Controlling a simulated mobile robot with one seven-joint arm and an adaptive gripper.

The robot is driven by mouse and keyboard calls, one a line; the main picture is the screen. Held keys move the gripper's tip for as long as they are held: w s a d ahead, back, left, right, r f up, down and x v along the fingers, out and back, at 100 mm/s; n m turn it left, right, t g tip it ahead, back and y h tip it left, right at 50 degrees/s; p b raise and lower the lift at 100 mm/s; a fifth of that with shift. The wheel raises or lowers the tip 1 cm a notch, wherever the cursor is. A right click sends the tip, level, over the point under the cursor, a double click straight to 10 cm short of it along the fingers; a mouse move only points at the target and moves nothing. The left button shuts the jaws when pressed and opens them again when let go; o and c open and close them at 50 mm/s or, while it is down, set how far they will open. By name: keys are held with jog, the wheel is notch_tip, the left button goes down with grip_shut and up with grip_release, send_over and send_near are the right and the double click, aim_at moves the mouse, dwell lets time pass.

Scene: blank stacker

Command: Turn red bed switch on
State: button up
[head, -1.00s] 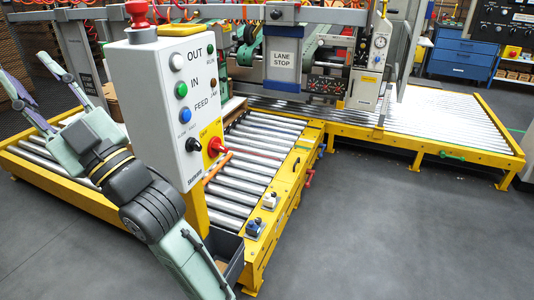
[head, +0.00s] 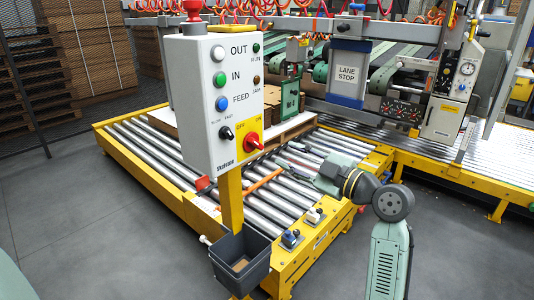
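The red rotary switch (head: 252,142) sits on a yellow plate marked OFF and ON, at the lower right of the grey control box (head: 205,130). Its exact setting is too small to tell. My gripper (head: 283,156) is to the right of the switch and slightly below it in the head view, pointing left over the rollers. Its fingers look apart with nothing between them. It does not appear to touch the switch.
The box stands on a yellow post (head: 231,205) with a dark bin (head: 242,262) below. Its face also has a black knob (head: 225,133) and several buttons. An orange bar (head: 263,181) lies over the roller conveyor (head: 150,152). Grey floor at left is clear.

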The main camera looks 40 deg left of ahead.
aim_at(258, 145)
jog(key=shift+g, duration=0.4)
jog(key=a+p, duration=0.1)
jog(key=a, duration=0.2)
jog(key=a+p, duration=0.1)
jog(key=a, duration=0.2)
jog(key=a+p, duration=0.1)
jog(key=a, duration=0.2)
jog(key=shift+w+f, duration=0.2)
jog(key=shift+w, duration=0.2)
jog(key=shift+a+f, duration=0.1)
jog(key=shift+a, duration=0.5)
jog(key=shift+c, duration=0.4)
grip_shut()
